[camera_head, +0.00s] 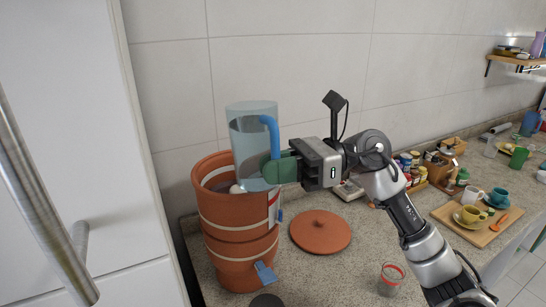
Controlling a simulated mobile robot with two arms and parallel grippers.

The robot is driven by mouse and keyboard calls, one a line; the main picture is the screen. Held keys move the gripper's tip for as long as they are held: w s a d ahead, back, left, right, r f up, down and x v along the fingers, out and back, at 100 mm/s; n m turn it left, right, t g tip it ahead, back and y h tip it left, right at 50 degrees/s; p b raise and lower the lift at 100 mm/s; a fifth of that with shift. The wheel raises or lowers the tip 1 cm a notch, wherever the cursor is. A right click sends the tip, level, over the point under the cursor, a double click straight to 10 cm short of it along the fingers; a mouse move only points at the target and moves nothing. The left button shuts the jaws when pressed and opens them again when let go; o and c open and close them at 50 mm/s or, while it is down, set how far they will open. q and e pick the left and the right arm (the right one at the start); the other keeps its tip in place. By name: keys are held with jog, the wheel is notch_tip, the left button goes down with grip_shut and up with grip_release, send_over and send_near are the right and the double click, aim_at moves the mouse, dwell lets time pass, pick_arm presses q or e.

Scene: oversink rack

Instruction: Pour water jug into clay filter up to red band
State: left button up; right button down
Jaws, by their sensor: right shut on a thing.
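The clear water jug (250,145) with a blue handle is upright, over the open top of the clay filter (240,222). It looks well filled with bluish water. My right gripper (275,170) is shut on the jug's handle from the right side. The filter is terracotta in two stacked parts with pale bands and a blue tap (265,273) low on its front. The jug hides part of the filter's opening, and I cannot make out a water level or a red band inside. My left gripper is not in view.
The round clay lid (320,231) lies on the counter right of the filter. A glass with a red rim (390,279) stands near the front. A wooden board (478,225) with cups and several jars stand farther right. A white cabinet with a metal handle is close at left.

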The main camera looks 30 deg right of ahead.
jog(key=shift+s+r+m+p, duration=0.4)
jog(key=shift+r+m+p, duration=0.25)
jog(key=shift+p, duration=0.55)
jog(key=f+m+p, duration=0.1)
jog(key=s+f+m+p, duration=0.1)
jog(key=f, duration=0.1)
jog(key=shift+f+m+g+h+p, duration=0.15)
jog(key=shift+m+g+h+p, duration=0.15)
jog(key=shift+m+p, duration=0.05)
jog(key=shift+s+m, duration=0.1)
jog(key=shift+m, duration=0.2)
jog(key=shift+m, duration=0.3)
jog(key=shift+a, duration=0.1)
dwell(0.4)
